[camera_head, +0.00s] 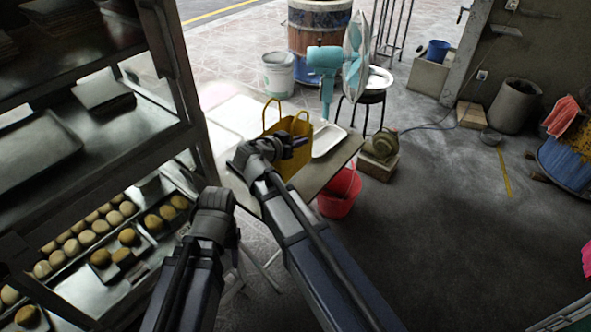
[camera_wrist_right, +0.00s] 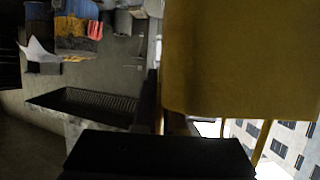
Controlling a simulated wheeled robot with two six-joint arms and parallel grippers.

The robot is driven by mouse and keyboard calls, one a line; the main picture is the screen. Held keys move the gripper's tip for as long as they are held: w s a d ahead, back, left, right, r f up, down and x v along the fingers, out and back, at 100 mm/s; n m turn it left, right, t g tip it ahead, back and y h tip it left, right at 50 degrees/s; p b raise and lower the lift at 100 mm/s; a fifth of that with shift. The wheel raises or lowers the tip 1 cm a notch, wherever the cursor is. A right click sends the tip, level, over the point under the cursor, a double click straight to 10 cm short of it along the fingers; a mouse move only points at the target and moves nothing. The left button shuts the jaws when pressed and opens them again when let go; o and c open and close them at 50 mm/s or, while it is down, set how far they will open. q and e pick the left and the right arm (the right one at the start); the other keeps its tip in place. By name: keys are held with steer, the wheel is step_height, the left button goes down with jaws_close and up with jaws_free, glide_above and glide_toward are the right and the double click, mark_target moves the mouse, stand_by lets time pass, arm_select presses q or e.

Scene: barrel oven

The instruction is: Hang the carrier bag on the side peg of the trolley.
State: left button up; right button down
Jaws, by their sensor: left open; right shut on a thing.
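The yellow carrier bag (camera_head: 273,129) is upright at the small table, its two loop handles at the top. I cannot tell whether its base touches the tabletop. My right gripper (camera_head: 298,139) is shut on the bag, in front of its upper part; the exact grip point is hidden. The bag fills the upper right of the right wrist view (camera_wrist_right: 240,60). The trolley (camera_head: 165,45) is the tall metal rack at the left, with trays of buns. I cannot make out its side peg. My left gripper (camera_head: 215,198) is open and empty beside the rack; its fingertips are hard to see.
The small table (camera_head: 335,160) carries a white tray (camera_head: 327,138). A red bucket (camera_head: 340,192) stands under its right edge.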

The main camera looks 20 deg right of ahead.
mark_target(299, 171)
steer(key=shift+f+b, duration=3.3)
steer(key=shift+f, duration=0.6)
steer(key=shift+f, duration=0.2)
steer(key=c, duration=1)
jaws_free()
